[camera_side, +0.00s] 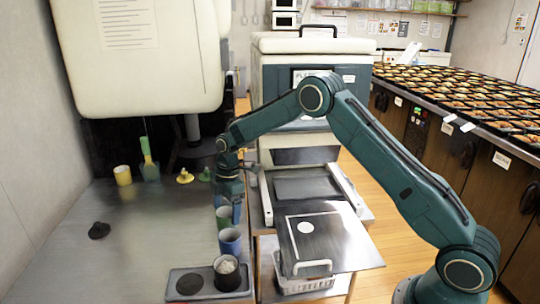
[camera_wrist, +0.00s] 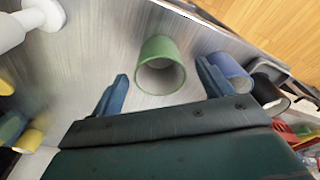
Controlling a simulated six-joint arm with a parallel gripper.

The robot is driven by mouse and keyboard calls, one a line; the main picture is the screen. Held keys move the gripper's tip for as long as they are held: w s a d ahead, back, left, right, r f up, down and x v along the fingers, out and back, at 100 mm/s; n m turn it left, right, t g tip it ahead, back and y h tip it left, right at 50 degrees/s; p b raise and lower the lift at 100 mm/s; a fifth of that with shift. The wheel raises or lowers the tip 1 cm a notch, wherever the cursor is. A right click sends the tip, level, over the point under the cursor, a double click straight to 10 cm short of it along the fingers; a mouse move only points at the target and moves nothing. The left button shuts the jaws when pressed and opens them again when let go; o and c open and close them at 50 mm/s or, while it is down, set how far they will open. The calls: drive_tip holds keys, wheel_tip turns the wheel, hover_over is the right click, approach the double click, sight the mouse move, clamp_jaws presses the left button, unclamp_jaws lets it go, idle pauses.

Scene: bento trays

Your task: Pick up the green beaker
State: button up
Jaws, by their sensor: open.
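The green beaker (camera_wrist: 161,65) stands on the metal counter. In the wrist view it sits ahead of and between the two open fingers of my gripper (camera_wrist: 163,88), with a gap on both sides. In the side view the green beaker (camera_side: 224,217) is just below my gripper (camera_side: 229,200), and its upper part is partly hidden. My gripper is open and holds nothing. A blue beaker (camera_side: 230,242) stands close in front of the green one; it also shows in the wrist view (camera_wrist: 231,72), just beyond the right finger.
A black cup with white contents (camera_side: 227,273) stands on a tray (camera_side: 183,298) in front. A yellow cup (camera_side: 122,175) and a green scoop holder (camera_side: 150,165) stand at the back left. A dark lump (camera_side: 99,230) lies left. The counter's left middle is clear.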

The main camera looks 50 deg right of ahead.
sight(225, 219)
drive_tip(key=shift+a+f, duration=0.2)
drive_tip(key=shift+f, duration=0.75)
drive_tip(key=shift+a+f, duration=0.15)
drive_tip(key=shift+f, duration=0.8)
drive_tip(key=shift+c, duration=0.5)
drive_tip(key=c, duration=1)
